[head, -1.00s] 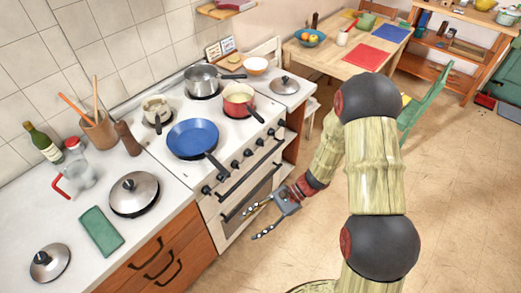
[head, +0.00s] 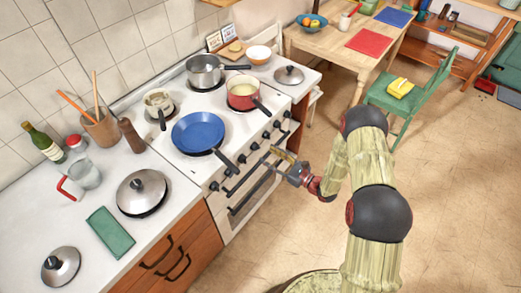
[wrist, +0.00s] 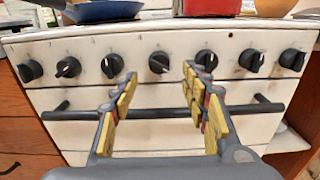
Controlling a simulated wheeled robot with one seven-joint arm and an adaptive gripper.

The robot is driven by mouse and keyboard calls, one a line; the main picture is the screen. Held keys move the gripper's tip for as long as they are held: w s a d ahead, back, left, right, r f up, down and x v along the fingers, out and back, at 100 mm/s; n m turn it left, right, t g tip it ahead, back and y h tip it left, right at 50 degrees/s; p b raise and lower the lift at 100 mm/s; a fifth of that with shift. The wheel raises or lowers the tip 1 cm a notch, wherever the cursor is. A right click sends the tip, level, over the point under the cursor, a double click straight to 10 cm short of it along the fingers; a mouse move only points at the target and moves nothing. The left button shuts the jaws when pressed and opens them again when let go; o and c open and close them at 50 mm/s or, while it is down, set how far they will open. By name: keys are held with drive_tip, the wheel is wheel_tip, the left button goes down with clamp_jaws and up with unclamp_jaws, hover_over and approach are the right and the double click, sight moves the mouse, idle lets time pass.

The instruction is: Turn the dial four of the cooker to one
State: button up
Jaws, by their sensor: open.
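The white cooker (head: 205,160) has a row of black dials along its front panel. Dial four, taken as the fourth from the left (wrist: 158,62), is near the middle of the wrist view. Its pale pointer mark shows, but I cannot read its setting. My gripper (wrist: 160,82) is open and empty, its yellow-padded fingers spread to either side below dial four and apart from it. In the head view my gripper (head: 269,158) is just in front of the panel. Neighbouring dials stand left (wrist: 112,65) and right (wrist: 206,60).
A dark oven handle bar (wrist: 165,112) runs below the dials, behind my fingers. A blue pan (head: 198,132) has its handle over the front edge. A red pot (head: 243,94) and a grey pot (head: 204,70) stand on the hob. The floor (head: 290,230) in front is clear.

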sight(256, 147)
drive_tip(key=x, duration=0.5)
drive_tip(key=shift+w+a+b, duration=0.2)
drive_tip(key=shift+a+b, duration=0.1)
drive_tip(key=shift+c, duration=1.3)
drive_tip(key=c, duration=0.9)
